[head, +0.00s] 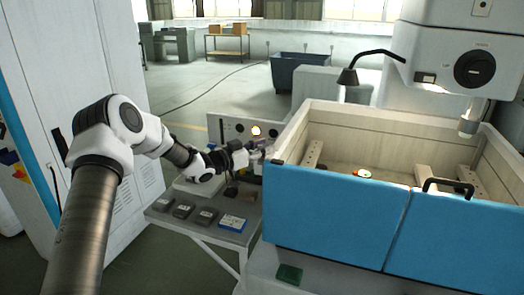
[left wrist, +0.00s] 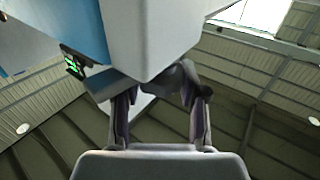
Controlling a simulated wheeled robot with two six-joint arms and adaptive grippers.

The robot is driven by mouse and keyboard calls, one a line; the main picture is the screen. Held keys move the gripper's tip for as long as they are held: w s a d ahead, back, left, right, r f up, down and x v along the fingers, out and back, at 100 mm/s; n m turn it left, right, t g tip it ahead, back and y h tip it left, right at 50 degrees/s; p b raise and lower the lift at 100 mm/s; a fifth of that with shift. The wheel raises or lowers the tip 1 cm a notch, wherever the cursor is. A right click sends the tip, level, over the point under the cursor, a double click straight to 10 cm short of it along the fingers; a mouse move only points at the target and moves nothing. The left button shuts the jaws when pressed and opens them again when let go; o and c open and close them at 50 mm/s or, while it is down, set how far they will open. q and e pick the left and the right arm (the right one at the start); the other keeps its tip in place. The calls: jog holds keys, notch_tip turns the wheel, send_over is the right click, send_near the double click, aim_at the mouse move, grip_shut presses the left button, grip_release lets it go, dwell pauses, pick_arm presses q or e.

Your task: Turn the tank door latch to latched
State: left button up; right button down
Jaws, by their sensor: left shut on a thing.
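The tank (head: 305,107) has pale walls and blue front doors (head: 335,215). My left gripper (head: 258,155) is at the tank's near left corner, by the left end of the blue door. In the left wrist view its fingers (left wrist: 160,105) close around a dark part (left wrist: 178,80) under a pale block (left wrist: 165,30). I take this part to be the door latch, though it is mostly hidden by the fingers and its angle cannot be told. A small dark piece (head: 277,162) shows at the door's top left corner. My right gripper is not in view.
A grey side table (head: 205,232) with several dark blocks and a blue-and-white box (head: 232,222) stands under my left arm. A panel with knobs (head: 232,130) stands behind it. A black handle (head: 447,182) is on the right door.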

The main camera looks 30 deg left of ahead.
pick_arm(q)
jog(key=n+y+b, duration=0.2)
jog(key=y, duration=0.1)
jog(key=n+t+y+b, duration=0.1)
jog(key=n+y+b, duration=0.1)
jog(key=y, duration=0.1)
jog(key=shift+d+f+y+b, duration=0.2)
jog(key=shift+y+b, duration=0.15)
jog(key=shift+y, duration=0.05)
jog(key=n+y+b, duration=0.1)
jog(key=n+y, duration=0.1)
jog(key=y, duration=0.2)
jog(key=shift+r+n, duration=0.15)
jog(key=shift+n, duration=0.25)
jog(key=n+g+y, duration=0.1)
jog(key=y, duration=0.1)
jog(key=shift+w+r+n+y+b, duration=0.1)
jog(key=shift+r+n+y+b, duration=0.05)
jog(key=shift+n+y+b, duration=0.25)
jog(key=shift+r+n+g+y+p, duration=0.15)
jog(key=shift+n+g+y+p, duration=0.2)
jog(key=shift+n+g+y, duration=1.2)
jog(key=shift+t+y, duration=0.25)
jog(key=shift+y, duration=0.5)
jog(key=shift+a+n, duration=0.1)
jog(key=shift+n, duration=0.15)
